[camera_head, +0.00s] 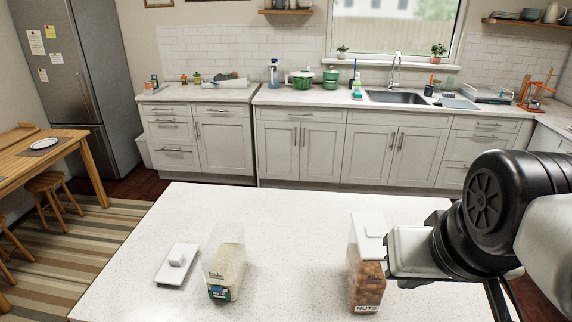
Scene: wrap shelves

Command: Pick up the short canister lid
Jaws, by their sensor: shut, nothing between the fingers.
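A flat white lid with a small raised knob (176,264) lies on the white speckled countertop (290,215) at the left. Just right of it stands a clear canister (226,272) of pale grains with no lid on it. The loose lid appears to be the short canister's. My gripper (415,253) is at the right, beside and partly in front of the nuts canister, far from the loose lid. It is shut and empty; its fingertips are not clearly visible.
The countertop between the two canisters is clear. My arm covers the counter's right side. Beyond a floor gap are cabinets with a sink (397,97) and green pots (302,80). A wooden table (40,155) and stools stand at the left.

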